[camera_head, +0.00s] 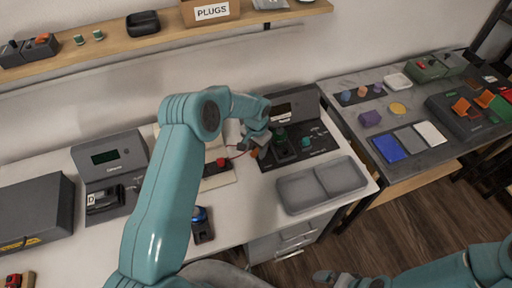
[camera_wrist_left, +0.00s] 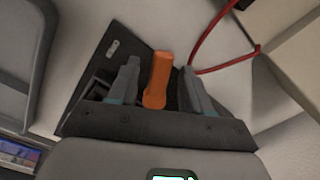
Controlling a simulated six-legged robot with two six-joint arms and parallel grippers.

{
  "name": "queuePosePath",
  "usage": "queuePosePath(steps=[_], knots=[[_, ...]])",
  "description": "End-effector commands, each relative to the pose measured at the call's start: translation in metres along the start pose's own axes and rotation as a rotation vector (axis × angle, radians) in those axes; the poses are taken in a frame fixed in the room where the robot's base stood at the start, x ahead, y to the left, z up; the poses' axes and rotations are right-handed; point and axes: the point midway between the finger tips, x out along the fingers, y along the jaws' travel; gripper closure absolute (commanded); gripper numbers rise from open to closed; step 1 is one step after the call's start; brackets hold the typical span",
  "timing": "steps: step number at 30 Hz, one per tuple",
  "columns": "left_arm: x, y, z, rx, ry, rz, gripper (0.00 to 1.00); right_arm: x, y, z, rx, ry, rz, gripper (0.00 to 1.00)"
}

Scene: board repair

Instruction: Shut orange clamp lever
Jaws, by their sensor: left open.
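The orange clamp lever (camera_wrist_left: 157,82) stands between the two fingers of my left gripper (camera_wrist_left: 160,88) in the left wrist view, with a visible gap on each side. The gripper is open. In the head view my left gripper (camera_head: 258,142) is over the left side of a dark station (camera_head: 318,143) on the white bench. Only a small orange patch of the lever (camera_head: 254,154) shows there, beside the gripper. The lever's base is hidden behind the gripper body in the wrist view.
A red cable (camera_wrist_left: 214,38) runs close to the right finger. A grey two-part tray (camera_head: 321,185) lies in front of the station.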

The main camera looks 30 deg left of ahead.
Motion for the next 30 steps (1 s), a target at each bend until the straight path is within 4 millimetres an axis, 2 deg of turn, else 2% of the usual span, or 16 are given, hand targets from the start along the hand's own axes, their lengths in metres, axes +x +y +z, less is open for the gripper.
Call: queuePosePath(steps=[3, 4, 8, 9, 14, 18, 21, 30], knots=[[0.0, 0.0, 0.0, 0.0, 0.0, 0.0, 0.51, 0.0, 0.0, 0.0, 0.0, 0.0, 0.0, 0.0], [0.0, 0.0, 0.0, 0.0, 0.0, 0.0, 0.54, 0.0, 0.0, 0.0, 0.0, 0.0, 0.0, 0.0], [0.0, 0.0, 0.0, 0.0, 0.0, 0.0, 0.97, 0.0, 0.0, 0.0, 0.0, 0.0, 0.0, 0.0], [0.0, 0.0, 0.0, 0.0, 0.0, 0.0, 1.0, 0.0, 0.0, 0.0, 0.0, 0.0, 0.0, 0.0], [0.002, -0.001, 0.0, 0.023, 0.0, 0.0, 1.0, 0.006, 0.002, 0.0, 0.0, 0.0, 0.0, 0.0], [0.005, -0.007, -0.001, 0.142, 0.003, -0.001, 1.0, 0.024, 0.009, -0.001, 0.0, 0.0, 0.0, 0.0], [0.003, -0.01, -0.002, 0.223, 0.004, -0.001, 1.0, 0.03, 0.011, -0.001, 0.0, 0.0, 0.0, 0.0], [-0.002, -0.012, -0.003, 0.277, 0.004, -0.002, 1.0, 0.03, 0.011, -0.001, 0.0, 0.0, 0.0, 0.0]])
